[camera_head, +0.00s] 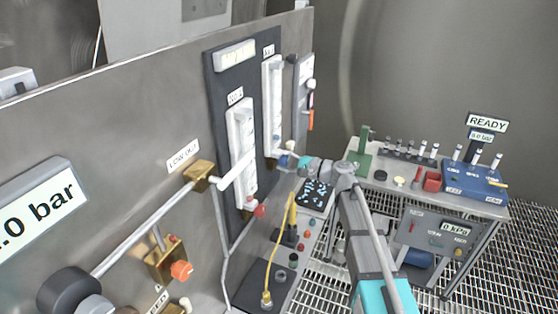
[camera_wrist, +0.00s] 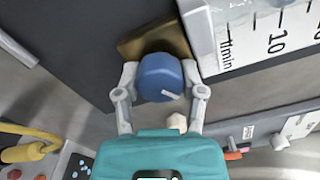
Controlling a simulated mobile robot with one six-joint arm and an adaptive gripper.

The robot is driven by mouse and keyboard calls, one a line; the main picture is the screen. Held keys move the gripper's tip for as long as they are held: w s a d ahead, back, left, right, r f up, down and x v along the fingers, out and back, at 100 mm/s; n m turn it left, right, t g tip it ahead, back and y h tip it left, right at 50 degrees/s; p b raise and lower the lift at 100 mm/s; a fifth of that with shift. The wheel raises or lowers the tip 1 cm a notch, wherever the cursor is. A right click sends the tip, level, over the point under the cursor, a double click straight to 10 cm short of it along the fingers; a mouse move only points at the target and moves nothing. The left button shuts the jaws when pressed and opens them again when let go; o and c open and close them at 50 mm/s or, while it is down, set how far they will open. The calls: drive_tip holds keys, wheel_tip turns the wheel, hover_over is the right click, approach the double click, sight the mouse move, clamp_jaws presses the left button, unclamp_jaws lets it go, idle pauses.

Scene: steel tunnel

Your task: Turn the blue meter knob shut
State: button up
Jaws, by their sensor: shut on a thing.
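The blue meter knob (camera_wrist: 160,78) is in the middle of the wrist view, on a brass fitting (camera_wrist: 158,38) below a white flow meter (camera_wrist: 245,30). A short white mark shows on its face. My gripper (camera_wrist: 160,84) has one finger on each side of the knob and is shut on it. In the head view the blue knob (camera_head: 282,160) is small, at the foot of the farther meter (camera_head: 272,105). My gripper (camera_head: 297,163) reaches it from the right, with its tips hard to make out.
A nearer meter (camera_head: 240,150) with a red knob (camera_head: 259,210) stands to the left on the same panel. A yellow hose (camera_head: 281,245) rises from the bench below. A side table (camera_head: 380,185) with a blue device (camera_head: 473,183) stands at the right.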

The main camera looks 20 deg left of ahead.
drive_tip(key=shift+d+n, duration=0.1)
drive_tip(key=shift+n, duration=1.4)
drive_tip(key=shift+f, duration=0.1)
drive_tip(key=o, duration=1.1)
drive_tip(key=shift+d, duration=0.1)
drive_tip(key=shift+o, duration=0.2)
drive_tip(key=d, duration=1.2)
drive_tip(key=shift+s, duration=0.45)
